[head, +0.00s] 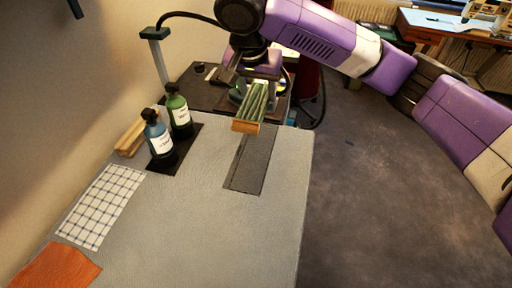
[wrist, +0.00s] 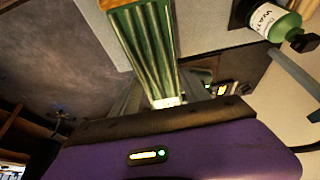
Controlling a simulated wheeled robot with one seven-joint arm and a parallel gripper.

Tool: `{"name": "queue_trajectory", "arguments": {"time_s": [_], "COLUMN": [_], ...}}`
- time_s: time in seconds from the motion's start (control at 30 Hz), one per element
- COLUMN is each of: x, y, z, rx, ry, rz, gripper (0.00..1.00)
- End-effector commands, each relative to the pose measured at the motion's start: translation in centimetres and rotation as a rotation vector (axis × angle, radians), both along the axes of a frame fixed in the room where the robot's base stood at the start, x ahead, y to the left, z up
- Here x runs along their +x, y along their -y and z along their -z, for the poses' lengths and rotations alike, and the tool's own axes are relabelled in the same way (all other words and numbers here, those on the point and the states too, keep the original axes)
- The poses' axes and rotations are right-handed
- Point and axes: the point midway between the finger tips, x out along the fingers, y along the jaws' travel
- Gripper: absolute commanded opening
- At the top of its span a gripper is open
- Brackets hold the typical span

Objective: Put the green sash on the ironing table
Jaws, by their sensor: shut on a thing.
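The green sash (head: 255,102) is a narrow pleated strip with an orange-brown near end. My gripper (head: 260,75) is shut on its far end, and the sash juts out toward the near side. In the wrist view the sash (wrist: 150,45) runs from the jaws up to the top edge. It appears to be held above the far edge of the pale grey padded table (head: 200,230), which I take to be the ironing table. A dark grey strip (head: 250,170) lies on that table just in front of the sash. My fingertips are mostly hidden in the head view.
A blue bottle (head: 158,140) and a green bottle (head: 179,115) stand on a dark mat at the left. Wooden pieces (head: 131,138), a checked cloth (head: 102,205) and an orange cloth (head: 57,268) lie along the left side. The table's near middle is clear.

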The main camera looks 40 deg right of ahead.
Motion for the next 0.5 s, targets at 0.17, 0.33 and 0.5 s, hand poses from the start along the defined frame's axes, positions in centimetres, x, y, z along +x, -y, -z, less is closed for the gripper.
{"name": "queue_trajectory", "arguments": {"time_s": [0.17,0.33,0.5], "x": [0.1,0.1,0.1], "y": [-0.4,-0.4,-0.4], "z": [3.2,7.5,11.8], "rx": [0.004,0.006,0.005], "ry": [-0.006,-0.006,-0.006], "rz": [-0.010,-0.009,-0.008], "gripper": [0.06,0.06,0.06]}}
